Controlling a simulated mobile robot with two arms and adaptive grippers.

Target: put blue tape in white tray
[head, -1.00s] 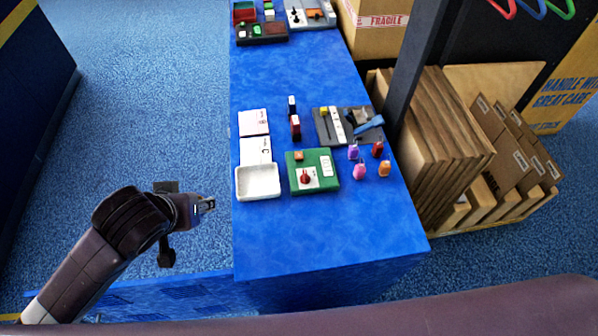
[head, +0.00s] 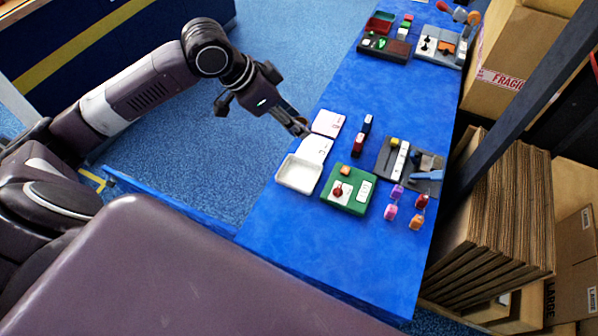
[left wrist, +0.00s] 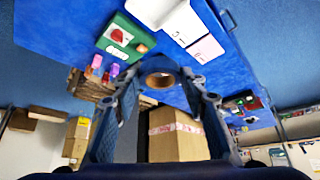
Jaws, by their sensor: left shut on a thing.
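My left gripper (head: 302,130) hangs by the table's left edge, beside two white cards and just beyond the white tray. In the left wrist view its fingertips (left wrist: 160,88) are closed on the blue tape (left wrist: 160,65), a blue roll with a brown core. In the head view the tape is too small and covered to make out clearly. The white tray (head: 298,175) lies on the table at the near left and looks empty. It also shows at the top of the left wrist view (left wrist: 150,10). My right gripper is not in view.
A white card (head: 317,148) lies beyond the tray. A green panel (head: 345,200) with a red knob lies right of it. Small coloured pieces (head: 397,193) and a grey tool board (head: 432,161) stand further right. The blue table (head: 290,245) is clear in front.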

